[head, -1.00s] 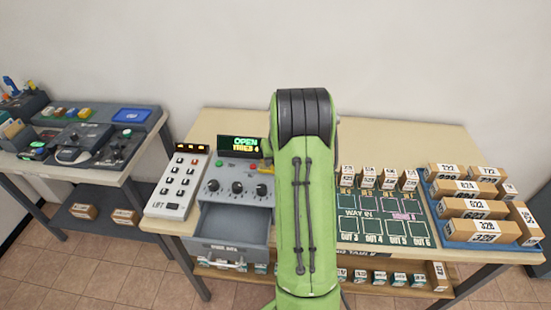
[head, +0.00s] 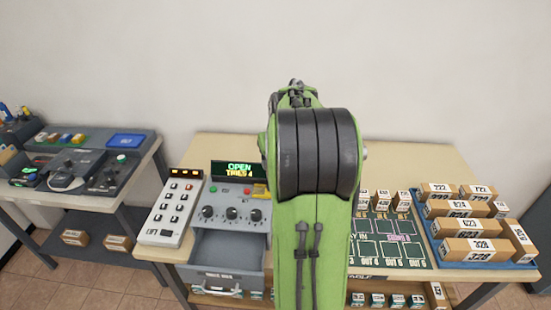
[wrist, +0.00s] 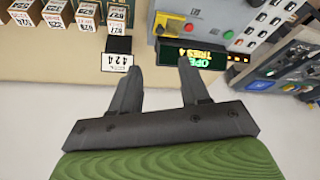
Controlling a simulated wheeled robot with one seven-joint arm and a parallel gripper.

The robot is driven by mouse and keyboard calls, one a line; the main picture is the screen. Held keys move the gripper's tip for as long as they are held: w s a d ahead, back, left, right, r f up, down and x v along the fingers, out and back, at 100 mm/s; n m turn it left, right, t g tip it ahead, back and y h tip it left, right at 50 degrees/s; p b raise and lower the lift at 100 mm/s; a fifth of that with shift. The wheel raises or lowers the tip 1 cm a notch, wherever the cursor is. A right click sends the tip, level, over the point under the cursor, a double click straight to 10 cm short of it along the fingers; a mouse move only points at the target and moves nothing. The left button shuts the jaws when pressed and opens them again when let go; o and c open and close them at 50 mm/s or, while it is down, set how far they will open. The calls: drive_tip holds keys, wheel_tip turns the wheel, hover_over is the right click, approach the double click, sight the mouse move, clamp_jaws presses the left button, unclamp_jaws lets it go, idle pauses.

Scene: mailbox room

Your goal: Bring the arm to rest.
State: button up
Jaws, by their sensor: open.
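My arm (head: 315,160) rises through the middle of the head view, its dark joint large and close to the camera. My gripper (wrist: 158,67) shows in the wrist view with two dark fingers spread apart and nothing between them. In the head view the gripper is hidden behind the arm. The wrist view is upside down, with the table's edge and the wall behind the fingers.
A grey console (head: 230,218) has a display reading OPEN, TRIES 4 and an open, empty-looking drawer (head: 222,248). A keypad (head: 172,205) stands left of it. Numbered boxes fill a blue tray (head: 526,266) at the right. A second desk (head: 135,172) stands left. The wall above is clear.

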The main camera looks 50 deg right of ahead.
idle(0.4)
drive_tip(key=s+a+r+n+t+y, duration=0.1)
drive_tip(key=s+a+r, duration=0.15)
drive_tip(key=a, duration=0.65)
drive_tip(key=s+a+r+n, duration=0.1)
drive_tip(key=a+r+n, duration=0.15)
drive_tip(key=a, duration=0.65)
drive_tip(key=s+a+f+n+y, duration=0.1)
drive_tip(key=s+a+n, duration=0.1)
drive_tip(key=s+a, duration=0.9)
drive_tip(key=shift+s+a+t, duration=0.35)
drive_tip(key=shift+s+t, duration=0.05)
drive_tip(key=shift+s, duration=0.7)
drive_tip(key=shift+n, duration=0.25)
